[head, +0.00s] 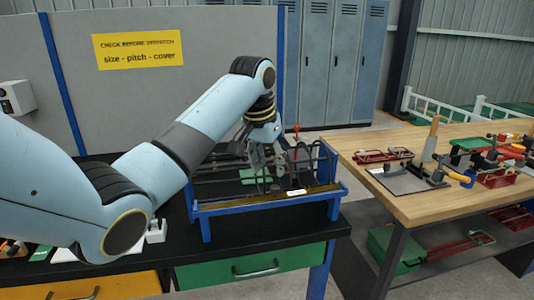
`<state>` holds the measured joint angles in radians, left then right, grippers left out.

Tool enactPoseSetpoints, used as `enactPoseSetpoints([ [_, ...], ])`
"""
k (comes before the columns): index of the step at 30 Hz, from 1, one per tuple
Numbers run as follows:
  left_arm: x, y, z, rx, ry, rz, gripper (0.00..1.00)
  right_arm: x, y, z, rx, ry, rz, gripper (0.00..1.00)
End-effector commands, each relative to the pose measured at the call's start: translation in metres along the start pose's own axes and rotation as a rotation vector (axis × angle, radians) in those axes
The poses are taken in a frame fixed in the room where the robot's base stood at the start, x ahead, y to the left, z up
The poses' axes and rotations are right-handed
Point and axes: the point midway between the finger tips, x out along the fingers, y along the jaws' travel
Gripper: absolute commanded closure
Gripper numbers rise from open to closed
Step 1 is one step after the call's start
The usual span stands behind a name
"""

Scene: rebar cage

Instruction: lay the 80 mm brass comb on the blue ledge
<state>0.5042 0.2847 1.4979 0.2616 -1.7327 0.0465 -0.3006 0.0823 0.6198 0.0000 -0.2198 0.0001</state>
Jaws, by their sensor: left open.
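The blue ledge (268,207) runs along the front of the rebar cage (215,182) on the black bench. A thin brass-coloured strip (245,199) lies along the top of the ledge, with a small white label (296,192) near its right part. I cannot tell whether this strip is the 80 mm brass comb, and no size can be read. My left gripper (268,168) is open over the cage, behind the ledge. Its fingers are small and partly lost among dark bars. My right gripper is not in view.
A wooden table (430,200) at the right carries red clamps (385,156), a grey plate (405,178) and other tools. A grey panel with a yellow sign (138,49) and lockers (330,65) stand behind. A green drawer (250,267) is below the ledge.

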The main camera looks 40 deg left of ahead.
Motion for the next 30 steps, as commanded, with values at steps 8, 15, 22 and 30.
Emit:
enactPoseSetpoints([
  [8, -0.036, 0.0, 0.0, 0.0, 0.001, 0.0, 0.55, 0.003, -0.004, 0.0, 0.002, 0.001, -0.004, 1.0],
  [15, -0.04, 0.0, 0.0, 0.0, -0.001, 0.0, 0.55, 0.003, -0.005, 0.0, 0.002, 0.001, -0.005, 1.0],
  [22, -0.04, 0.0, 0.0, 0.0, -0.001, 0.001, 0.55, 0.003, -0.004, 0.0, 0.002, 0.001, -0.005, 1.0],
  [30, -0.009, 0.002, 0.024, 0.002, -0.046, 0.003, 0.55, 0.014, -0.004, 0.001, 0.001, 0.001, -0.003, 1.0],
])
